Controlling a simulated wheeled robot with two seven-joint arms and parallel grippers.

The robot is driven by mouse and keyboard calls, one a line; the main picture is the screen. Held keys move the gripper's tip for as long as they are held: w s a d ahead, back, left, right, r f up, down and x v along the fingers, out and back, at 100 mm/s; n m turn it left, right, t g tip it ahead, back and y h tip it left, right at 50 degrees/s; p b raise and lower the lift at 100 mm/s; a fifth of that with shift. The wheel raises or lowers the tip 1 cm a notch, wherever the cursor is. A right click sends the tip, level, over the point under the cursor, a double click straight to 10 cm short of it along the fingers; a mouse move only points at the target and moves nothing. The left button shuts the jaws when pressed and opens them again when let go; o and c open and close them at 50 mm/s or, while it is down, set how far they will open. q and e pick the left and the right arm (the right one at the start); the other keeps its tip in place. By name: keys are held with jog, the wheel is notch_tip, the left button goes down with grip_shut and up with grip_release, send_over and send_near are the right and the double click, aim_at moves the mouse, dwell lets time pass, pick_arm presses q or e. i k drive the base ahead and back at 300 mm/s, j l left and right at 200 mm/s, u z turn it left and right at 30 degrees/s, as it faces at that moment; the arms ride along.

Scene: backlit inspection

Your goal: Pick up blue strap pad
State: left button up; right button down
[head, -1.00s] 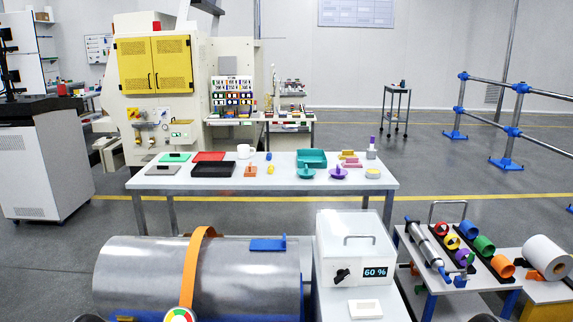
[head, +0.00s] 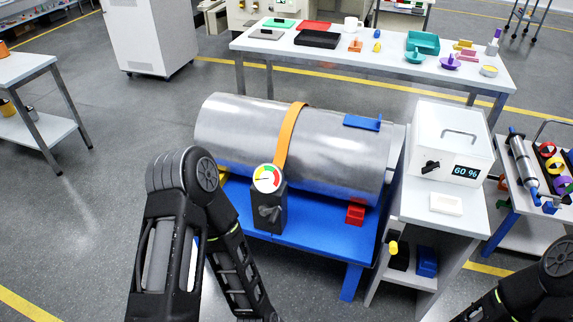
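A blue pad (head: 362,122), which looks like the blue strap pad, lies on top of the large metal cylinder (head: 230,130) near its right end. It has a small upright tab at its right side. An orange strap (head: 289,135) runs over the cylinder to the left of the pad, apart from it. My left arm comes in at the lower left and my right arm at the lower right corner. Both grippers are out of the picture below, and neither arm touches the pad.
The cylinder lies on a blue stand (head: 310,245) with a gauge (head: 267,179) in front. A red block (head: 356,211) sits at the stand's right. A white box (head: 452,135) stands right of the cylinder, above a shelf holding a blue block (head: 427,261). A worktable (head: 350,66) stands behind.

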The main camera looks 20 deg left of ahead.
aim_at(357, 122)
jog(key=i+l+u, duration=0.1)
jog(key=l, duration=0.6)
jog(key=i+l+u, duration=0.1)
jog(key=l, duration=0.65)
jog(key=i+l, duration=0.15)
jog(key=l, duration=0.6)
jog(key=j+u, duration=0.05)
